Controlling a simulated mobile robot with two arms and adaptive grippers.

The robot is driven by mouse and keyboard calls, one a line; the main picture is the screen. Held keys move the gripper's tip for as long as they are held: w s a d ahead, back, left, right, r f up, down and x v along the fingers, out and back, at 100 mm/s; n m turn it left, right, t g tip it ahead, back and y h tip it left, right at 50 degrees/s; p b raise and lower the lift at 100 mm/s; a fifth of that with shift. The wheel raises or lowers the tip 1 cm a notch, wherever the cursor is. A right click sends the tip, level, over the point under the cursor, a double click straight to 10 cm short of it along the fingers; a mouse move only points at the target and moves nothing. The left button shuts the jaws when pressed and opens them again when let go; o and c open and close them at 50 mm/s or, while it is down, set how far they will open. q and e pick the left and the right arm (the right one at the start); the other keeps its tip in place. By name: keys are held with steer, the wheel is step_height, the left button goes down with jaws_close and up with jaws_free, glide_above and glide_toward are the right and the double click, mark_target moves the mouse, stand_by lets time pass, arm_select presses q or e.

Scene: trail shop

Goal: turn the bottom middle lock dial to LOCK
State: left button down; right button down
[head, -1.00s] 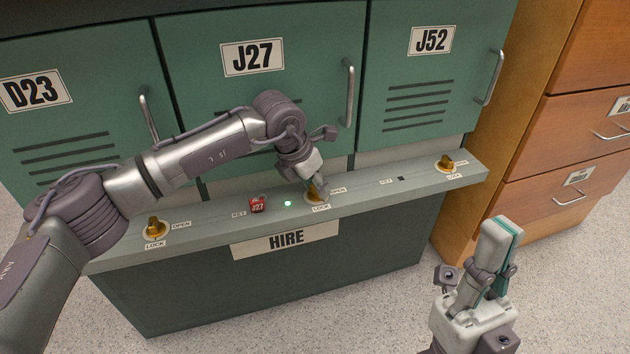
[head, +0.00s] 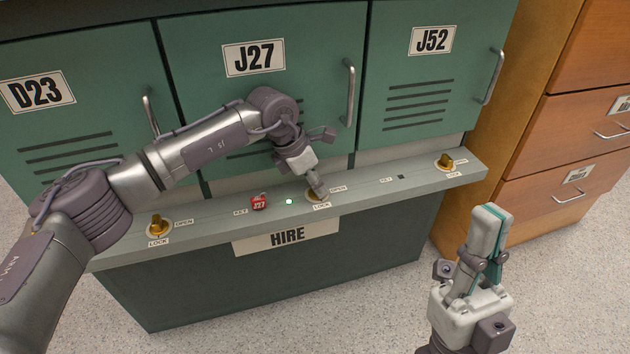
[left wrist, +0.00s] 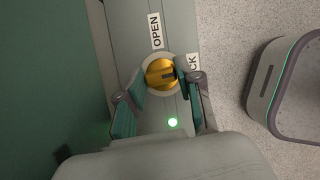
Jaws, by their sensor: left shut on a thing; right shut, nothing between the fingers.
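The bottom middle lock dial (head: 316,197) is a brass knob on the grey ledge under door J27, with OPEN (head: 338,189) and LOCK (head: 321,205) labels beside it. My left gripper (head: 315,188) is shut on it from above and hides most of it in the head view. In the left wrist view the brass dial (left wrist: 161,74) sits between the two fingers, near their tips. Its OPEN label shows above it; the LOCK label is partly hidden by a finger. I cannot tell exactly which label the dial points to. My right gripper (head: 490,214) is shut and empty at lower right.
A red J27 key tag (head: 259,202) and a lit green light (head: 289,202) are left of the dial. Other brass dials stand at the ledge's left (head: 156,226) and right (head: 445,161). A HIRE sign (head: 287,236) hangs below. A wooden drawer cabinet (head: 570,120) stands right.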

arm_select(q)
steer(key=c, duration=0.8)
jaws_free()
steer(key=shift+o, duration=0.2)
steer(key=shift+w, duration=0.1)
